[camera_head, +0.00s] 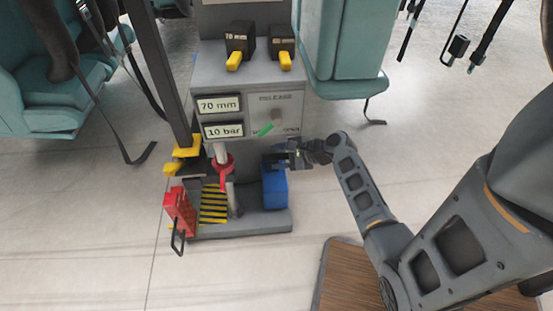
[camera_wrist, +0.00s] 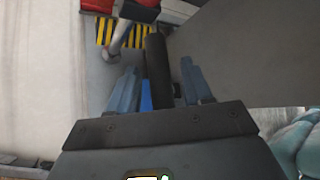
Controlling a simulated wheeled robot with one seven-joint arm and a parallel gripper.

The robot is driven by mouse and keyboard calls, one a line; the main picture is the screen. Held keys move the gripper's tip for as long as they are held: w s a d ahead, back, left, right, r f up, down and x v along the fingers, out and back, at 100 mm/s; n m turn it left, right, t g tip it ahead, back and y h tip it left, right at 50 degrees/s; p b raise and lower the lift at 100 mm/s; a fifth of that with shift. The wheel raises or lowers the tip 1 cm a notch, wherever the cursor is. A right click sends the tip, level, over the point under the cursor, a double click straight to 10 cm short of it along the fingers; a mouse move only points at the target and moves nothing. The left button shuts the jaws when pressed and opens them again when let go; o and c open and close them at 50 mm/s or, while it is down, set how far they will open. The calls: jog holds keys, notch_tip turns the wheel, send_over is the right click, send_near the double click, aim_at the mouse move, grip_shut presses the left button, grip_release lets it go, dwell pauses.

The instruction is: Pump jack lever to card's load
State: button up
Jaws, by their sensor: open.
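A blue pump body (camera_head: 274,188) stands at the right of the grey jack station's base. In the wrist view, a dark bar (camera_wrist: 157,65), which looks like the jack lever, lies between the fingers of my gripper (camera_wrist: 160,85). The fingers are open, with a gap on both sides of the bar. A strip of blue (camera_wrist: 146,97) shows beside it. In the head view, my gripper (camera_head: 284,160) is at the top of the blue body and hides most of the lever. Cards on the cabinet read 70 mm (camera_head: 219,105) and 10 bar (camera_head: 223,130).
A release panel (camera_head: 274,112) with a green-tipped pointer is above my gripper. A red-ringed post (camera_head: 224,170), a striped plate (camera_head: 214,207) and a red block with a handle (camera_head: 179,212) stand left. A teal seat (camera_head: 345,50) overhangs right.

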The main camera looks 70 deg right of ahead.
jog(key=shift+w+f, duration=0.35)
jog(key=shift+w, duration=0.1)
grip_shut()
dwell(0.4)
